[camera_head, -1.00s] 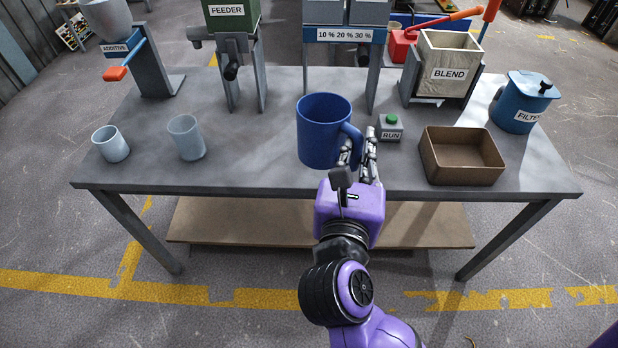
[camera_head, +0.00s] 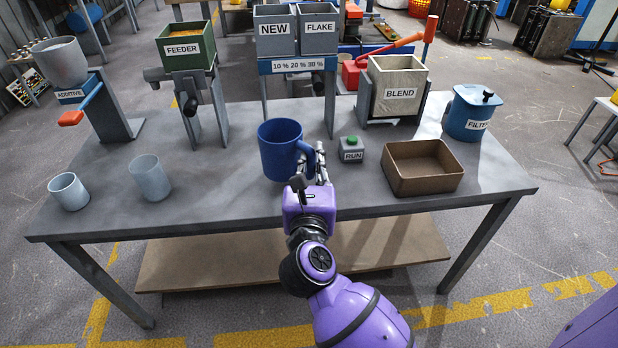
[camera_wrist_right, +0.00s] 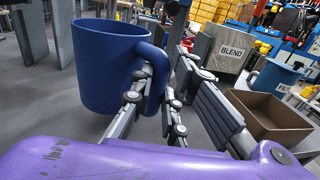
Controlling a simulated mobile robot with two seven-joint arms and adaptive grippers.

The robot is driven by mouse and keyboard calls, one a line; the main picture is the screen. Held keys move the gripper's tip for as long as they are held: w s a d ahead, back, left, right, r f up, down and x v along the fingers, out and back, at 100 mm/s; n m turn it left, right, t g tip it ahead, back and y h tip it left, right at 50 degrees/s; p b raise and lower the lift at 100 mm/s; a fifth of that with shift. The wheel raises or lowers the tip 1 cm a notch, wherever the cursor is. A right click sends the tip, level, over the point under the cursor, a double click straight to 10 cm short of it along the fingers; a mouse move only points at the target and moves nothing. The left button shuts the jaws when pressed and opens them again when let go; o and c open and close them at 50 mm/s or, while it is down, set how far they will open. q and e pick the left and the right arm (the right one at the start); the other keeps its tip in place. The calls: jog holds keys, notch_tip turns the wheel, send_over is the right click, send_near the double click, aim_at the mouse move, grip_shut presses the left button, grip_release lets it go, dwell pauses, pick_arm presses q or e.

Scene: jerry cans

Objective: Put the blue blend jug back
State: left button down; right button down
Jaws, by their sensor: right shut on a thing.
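The blue jug (camera_head: 279,152) is upright at the front middle of the grey table, its handle toward the right. It also shows large in the right wrist view (camera_wrist_right: 103,66). My right gripper (camera_head: 308,165) is shut on the jug's handle, with its fingers on either side of the handle in the right wrist view (camera_wrist_right: 158,100). I cannot tell for sure whether the jug's base touches the table. My left gripper is not in view.
A RUN button box (camera_head: 351,149) and a brown open tray (camera_head: 423,187) are right of the jug. The BLEND bin (camera_head: 399,95) and blue FILTER pot (camera_head: 470,113) stand behind them. Two grey cups (camera_head: 69,191) stand on the left. The table's front middle-left is clear.

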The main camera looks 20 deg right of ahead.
aim_at(310, 180)
jog(key=shift+w+d+f, duration=0.2)
jog(key=shift+w+f, duration=0.35)
jog(key=shift+f, duration=0.15)
jog(key=f, duration=0.1)
jog(key=f+b, duration=0.1)
jog(key=f, duration=0.1)
jog(key=shift+w+d+f, duration=0.1)
jog(key=shift+w+d, duration=0.05)
jog(key=shift+w, duration=0.25)
jog(key=shift+f, duration=0.45)
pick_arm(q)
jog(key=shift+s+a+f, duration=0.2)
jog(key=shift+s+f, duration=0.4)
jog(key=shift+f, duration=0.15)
pick_arm(e)
jog(key=shift+f+b, duration=0.15)
jog(key=shift+b, duration=0.2)
jog(key=c, duration=1.7)
grip_release()
jog(key=shift+c, duration=0.2)
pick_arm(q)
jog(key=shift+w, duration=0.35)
